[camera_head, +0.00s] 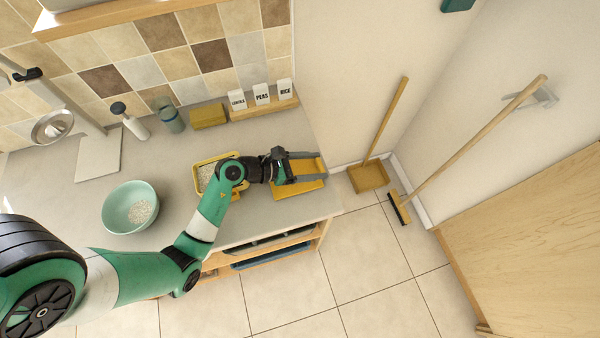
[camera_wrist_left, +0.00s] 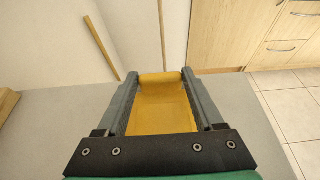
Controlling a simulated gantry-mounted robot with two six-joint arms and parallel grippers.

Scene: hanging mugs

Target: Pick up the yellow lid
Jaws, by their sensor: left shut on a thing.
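The yellow lid (camera_head: 298,188) is at the right end of the grey counter. My left gripper (camera_head: 308,166) is shut on it, with one grey finger on either side. In the left wrist view the lid (camera_wrist_left: 160,107) fills the space between the two fingers (camera_wrist_left: 160,92). I cannot tell whether the lid still touches the counter. A yellow-rimmed container (camera_head: 205,178) with pale grains stands left of the lid, partly hidden by my left arm. My right gripper is not in view.
A green bowl (camera_head: 117,212) with some grains stands on the counter's left. White labelled boxes (camera_head: 261,94), a yellow box (camera_head: 208,116) and bottles (camera_head: 130,122) stand along the tiled wall. A dustpan (camera_head: 368,177) and broom (camera_head: 470,145) are beyond the counter's right end.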

